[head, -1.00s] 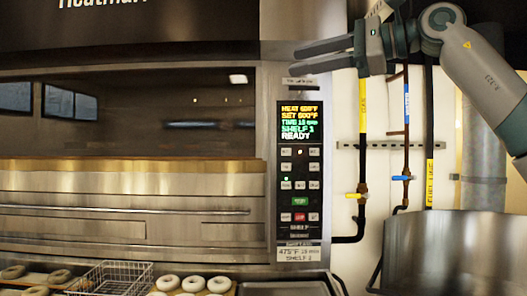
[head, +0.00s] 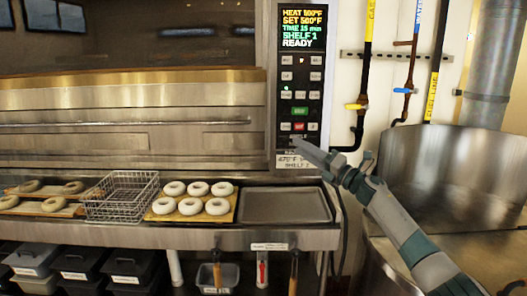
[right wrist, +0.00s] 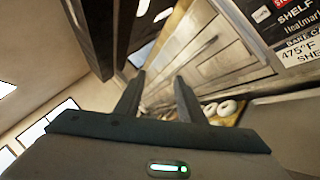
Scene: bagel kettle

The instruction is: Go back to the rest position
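My right gripper (head: 315,152) is in front of the lower end of the oven's control panel (head: 301,85), with its fingers pointing up and left. It also shows in the right wrist view (right wrist: 158,95), where the two fingers stand apart with nothing between them. It is open and empty. The panel's screen is lit and reads SHELF 1 and READY. The oven (head: 120,110) fills the upper left. My left gripper is not in view.
On the counter (head: 200,238) are a wire basket (head: 120,197), bagels (head: 173,188) on a board and an empty tray (head: 285,205). A large steel kettle (head: 445,170) stands at the right. Black bins (head: 80,262) sit below.

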